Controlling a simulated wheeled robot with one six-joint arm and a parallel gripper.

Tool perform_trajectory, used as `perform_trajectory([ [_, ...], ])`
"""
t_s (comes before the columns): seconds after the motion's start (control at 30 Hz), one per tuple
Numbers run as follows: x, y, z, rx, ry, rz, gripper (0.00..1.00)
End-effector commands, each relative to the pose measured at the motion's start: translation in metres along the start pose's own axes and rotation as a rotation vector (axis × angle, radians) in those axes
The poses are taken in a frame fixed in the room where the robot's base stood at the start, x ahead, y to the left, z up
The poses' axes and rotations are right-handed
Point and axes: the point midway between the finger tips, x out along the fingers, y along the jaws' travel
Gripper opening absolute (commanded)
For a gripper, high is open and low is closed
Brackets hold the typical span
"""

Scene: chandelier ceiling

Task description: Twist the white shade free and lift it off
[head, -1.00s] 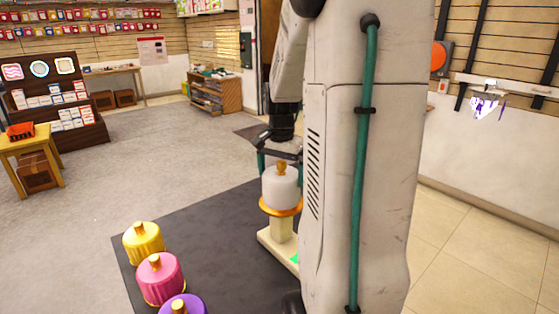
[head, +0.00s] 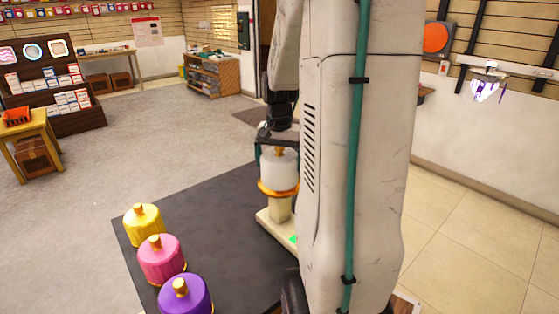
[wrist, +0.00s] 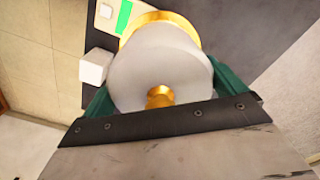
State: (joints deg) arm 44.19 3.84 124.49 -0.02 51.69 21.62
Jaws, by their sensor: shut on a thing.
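The white shade (head: 279,170) has a gold knob on top and sits on a gold ring (head: 279,189) above a cream stand (head: 281,210). In the wrist view the shade (wrist: 160,72) fills the middle, with its gold knob toward me and part of the gold ring (wrist: 158,17) behind it. My gripper (head: 277,155) reaches down over the shade, and my arm hides part of its right side. In the wrist view the green fingers of my gripper (wrist: 165,95) are shut on the shade, one on each side.
A yellow shade (head: 144,224), a pink shade (head: 161,261) and a purple shade (head: 185,297) stand in a row along the left of the dark mat (head: 225,235). A wooden table (head: 32,145) and display shelves (head: 52,105) are farther left. Grey floor between is clear.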

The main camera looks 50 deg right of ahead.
Motion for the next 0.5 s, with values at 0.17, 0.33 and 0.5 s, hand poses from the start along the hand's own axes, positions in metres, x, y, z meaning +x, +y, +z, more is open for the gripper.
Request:
perform_trajectory([
  [0.17, -0.0004, -0.0004, -0.0001, -0.069, 0.001, -0.001, 0.67],
  [0.33, -0.0005, -0.0005, -0.0001, -0.067, 0.001, -0.001, 0.67],
  [0.5, -0.0005, -0.0005, -0.0002, -0.107, 0.001, -0.001, 0.67],
])
